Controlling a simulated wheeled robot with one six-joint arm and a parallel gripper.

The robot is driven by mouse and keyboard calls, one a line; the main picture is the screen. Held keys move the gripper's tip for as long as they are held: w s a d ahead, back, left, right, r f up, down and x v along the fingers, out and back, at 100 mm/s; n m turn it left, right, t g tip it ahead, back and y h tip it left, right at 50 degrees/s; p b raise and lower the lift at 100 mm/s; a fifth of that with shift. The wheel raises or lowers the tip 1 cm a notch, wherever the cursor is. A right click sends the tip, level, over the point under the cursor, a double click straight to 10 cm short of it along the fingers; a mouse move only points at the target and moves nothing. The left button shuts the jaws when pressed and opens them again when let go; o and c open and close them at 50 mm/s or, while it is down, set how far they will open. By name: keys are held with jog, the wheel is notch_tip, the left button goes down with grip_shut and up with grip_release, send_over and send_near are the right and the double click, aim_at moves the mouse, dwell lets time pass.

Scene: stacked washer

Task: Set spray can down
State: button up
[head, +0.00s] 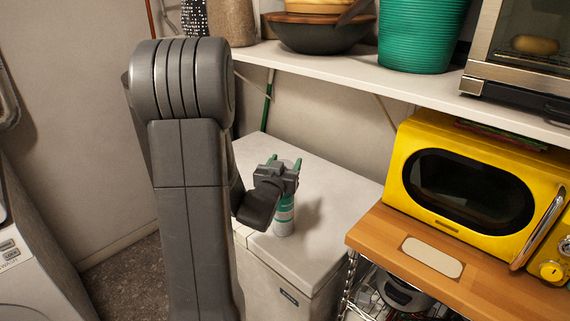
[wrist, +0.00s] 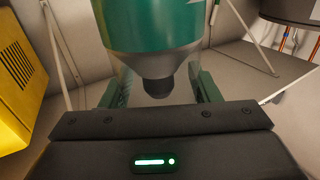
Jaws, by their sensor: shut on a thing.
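The spray can (head: 285,217), green and pale, shows below my gripper (head: 284,163) in the head view, over the front part of a white cabinet top (head: 335,196). It looks about upright, with its base at or very near the surface; I cannot tell whether it touches. In the wrist view the can's green body (wrist: 150,22), grey shoulder and dark nozzle show close up. The green fingers of my gripper (wrist: 158,92) stand on either side of its nozzle end, shut on it. The gripper and wrist hide the can's top in the head view.
A yellow microwave (head: 465,185) stands on a wooden counter (head: 388,236) to the right. A white shelf (head: 340,76) with a dark bowl (head: 318,37) and a green basket (head: 418,36) hangs above. The cabinet top is otherwise clear.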

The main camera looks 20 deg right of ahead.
jog(key=o, duration=1.7)
jog(key=shift+r+p, duration=0.2)
jog(key=shift+p, duration=0.1)
jog(key=b+v, duration=0.3)
jog(key=v, duration=0.9)
jog(key=shift+f, duration=0.15)
